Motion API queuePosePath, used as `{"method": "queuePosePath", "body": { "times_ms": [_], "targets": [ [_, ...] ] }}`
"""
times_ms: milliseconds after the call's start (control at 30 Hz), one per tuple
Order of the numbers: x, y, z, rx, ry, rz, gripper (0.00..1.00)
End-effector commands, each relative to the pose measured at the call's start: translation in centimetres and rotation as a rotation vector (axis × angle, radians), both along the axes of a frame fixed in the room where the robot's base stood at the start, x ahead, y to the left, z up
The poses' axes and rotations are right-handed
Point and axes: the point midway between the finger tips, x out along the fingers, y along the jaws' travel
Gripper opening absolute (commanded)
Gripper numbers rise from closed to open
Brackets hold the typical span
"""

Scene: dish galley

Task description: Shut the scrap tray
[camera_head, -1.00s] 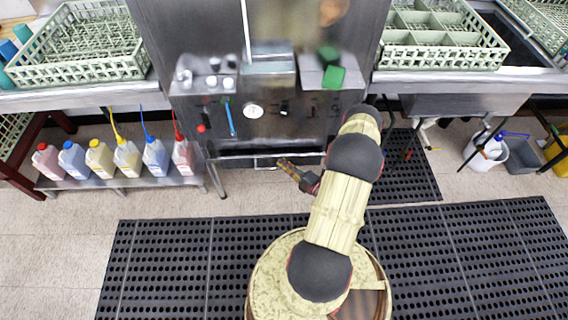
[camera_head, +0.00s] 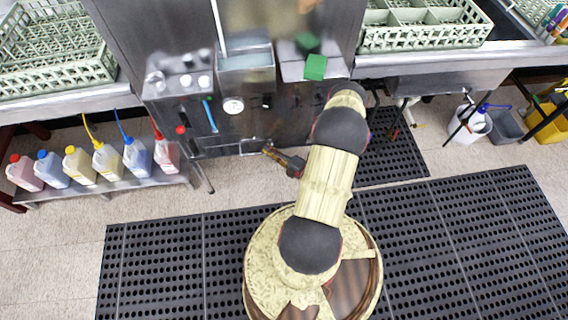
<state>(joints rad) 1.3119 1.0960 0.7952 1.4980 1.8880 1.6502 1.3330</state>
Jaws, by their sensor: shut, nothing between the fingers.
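The scrap tray (camera_head: 222,150) is a metal drawer low in the front of the steel dish machine, with a thin pale handle (camera_head: 250,146) on its front. Its front looks close to the machine's face; a small remaining gap cannot be ruled out from this steep angle. My gripper (camera_head: 266,148) is shut and empty, its orange-brown fingers pointing left at the right side of the handle. Whether they touch the handle or the tray front cannot be told.
Several colored-cap bottles (camera_head: 108,162) stand on a low shelf (camera_head: 75,190) at the left. Above the tray are a gauge (camera_head: 233,106) and a green block (camera_head: 315,67). Black floor mats (camera_head: 165,260) lie clear around my base.

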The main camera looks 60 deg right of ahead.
Motion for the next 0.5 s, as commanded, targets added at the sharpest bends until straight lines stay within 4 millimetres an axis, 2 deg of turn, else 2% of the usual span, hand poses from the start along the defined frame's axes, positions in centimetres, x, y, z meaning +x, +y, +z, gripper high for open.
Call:
{"method": "queuePosePath", "body": {
  "times_ms": [100,500],
  "targets": [
    [-1.2,1.7,-0.1,0.007,0.003,0.004,0.00],
    [-7.7,1.9,0.0,0.007,0.003,0.003,0.00]
  ]
}}
